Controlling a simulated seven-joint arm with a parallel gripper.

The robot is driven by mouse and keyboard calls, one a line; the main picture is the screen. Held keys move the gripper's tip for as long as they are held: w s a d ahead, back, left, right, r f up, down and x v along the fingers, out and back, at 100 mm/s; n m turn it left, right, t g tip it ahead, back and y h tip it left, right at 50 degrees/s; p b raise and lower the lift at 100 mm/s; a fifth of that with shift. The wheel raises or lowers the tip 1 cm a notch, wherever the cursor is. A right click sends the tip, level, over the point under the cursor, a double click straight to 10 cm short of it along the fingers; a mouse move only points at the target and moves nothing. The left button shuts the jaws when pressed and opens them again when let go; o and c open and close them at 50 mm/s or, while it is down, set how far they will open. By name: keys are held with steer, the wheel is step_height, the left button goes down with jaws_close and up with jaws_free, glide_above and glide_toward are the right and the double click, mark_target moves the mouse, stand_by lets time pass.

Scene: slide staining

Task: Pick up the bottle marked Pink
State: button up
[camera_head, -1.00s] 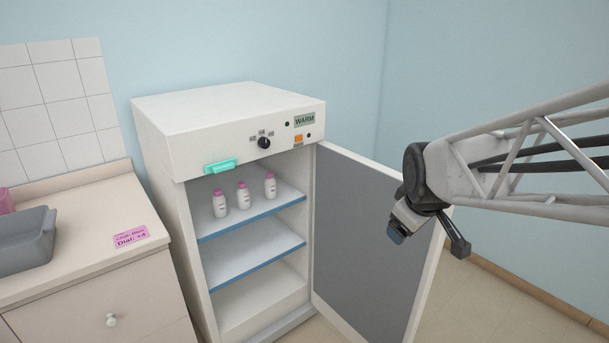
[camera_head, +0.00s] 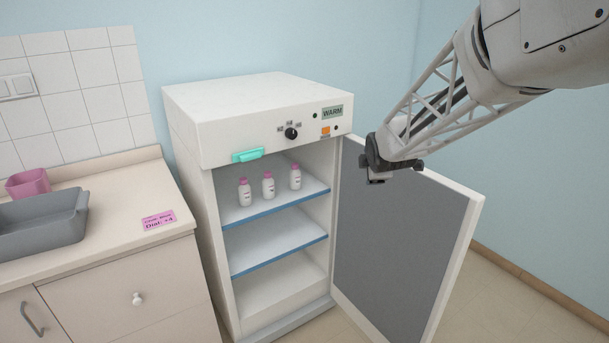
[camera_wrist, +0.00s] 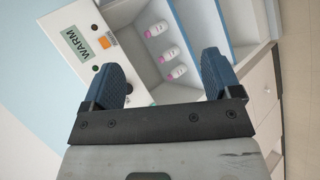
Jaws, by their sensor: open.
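Three small white bottles with pink caps stand upright in a row on the top shelf of the open warming cabinet: a left one (camera_head: 245,193), a middle one (camera_head: 268,186) and a right one (camera_head: 295,177). Their labels are too small to read. In the wrist view the bottles (camera_wrist: 167,54) lie beyond my fingers, turned on their side by the camera's angle. My gripper (camera_wrist: 165,80) is open and empty. In the head view my gripper (camera_head: 376,180) hangs in front of the cabinet's open door, to the right of the bottles and apart from them.
The white cabinet (camera_head: 240,100) has a WARM sign, a dial and blue-edged shelves. Its door (camera_head: 400,240) stands open to the right. A counter at left holds a grey tray (camera_head: 40,243), a pink cup (camera_head: 28,184) and a pink note (camera_head: 159,220). The lower shelves are empty.

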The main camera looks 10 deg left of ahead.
steer(key=w+a+f+n+t+y, duration=0.2)
steer(key=w+a+f+n, duration=0.35)
steer(key=w+a, duration=0.45)
steer(key=n+t+y, duration=0.1)
steer(key=n+y, duration=0.3)
steer(key=n, duration=0.7)
glide_toward(270, 185)
steer(key=w+d+r, duration=0.3)
steer(key=d+r, duration=0.4)
steer(key=d, duration=0.1)
steer(key=a+f+n+y, duration=0.1)
steer(key=a+f+n, duration=0.1)
steer(key=a+f, duration=0.1)
steer(key=w+a+f+n+y, duration=0.1)
steer(key=a+f+n, duration=0.1)
steer(key=a+f, duration=0.1)
steer(key=a+f+n+y, duration=0.1)
steer(key=a+f+n, duration=0.1)
steer(key=a+f, duration=0.1)
steer(key=shift+w+a+n+y, duration=0.2)
steer(key=shift+a+n+y, duration=0.1)
steer(key=shift+a+n, duration=0.1)
steer(key=shift+x, duration=1.25)
steer(key=shift+w, duration=0.15)
steer(key=shift+x, duration=2.5)
steer(key=shift+c, duration=0.3)
